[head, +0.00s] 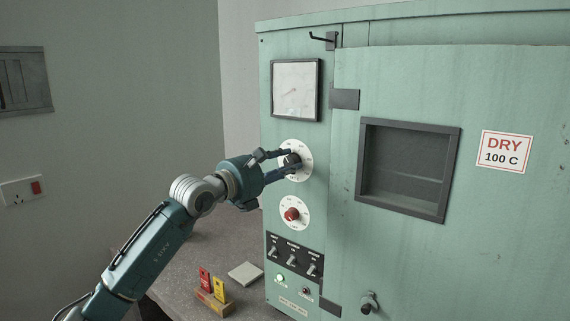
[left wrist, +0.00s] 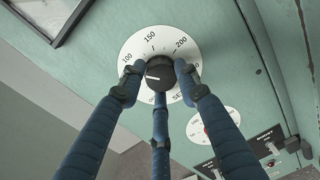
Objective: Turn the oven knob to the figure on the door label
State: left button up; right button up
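The oven's upper knob (left wrist: 158,74) is black, on a round white dial (left wrist: 137,43) that shows 100, 150 and 200 in the left wrist view. Its white mark points left, roughly below the 100; a finger hides the scale there. My left gripper (head: 294,161) is at this dial in the head view. In the left wrist view its three blue fingers (left wrist: 159,78) surround the knob, tips close to its sides; I cannot tell whether they press on it. The door label (head: 504,152) reads DRY 100 C. My right gripper is in neither view.
Below is a second dial with a red knob (head: 292,214), then a black switch panel (head: 293,256). A wooden block (head: 212,303) with red and yellow tags and a pale flat square (head: 245,272) are on the bench. A dark hook (head: 331,40) sticks out above.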

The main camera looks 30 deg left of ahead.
pick_arm(q)
jog(key=shift+r, duration=0.1)
jog(key=c, duration=0.4)
jog(key=shift+m+b, duration=0.5)
jog(key=shift+b, duration=0.3)
jog(key=shift+m+b, duration=0.45)
jog(key=shift+m, duration=0.15)
jog(key=shift+r, duration=0.15)
jog(key=o, duration=0.9)
jog(key=shift+o, duration=1.3)
jog(key=shift+d, duration=0.1)
jog(key=shift+s, duration=0.1)
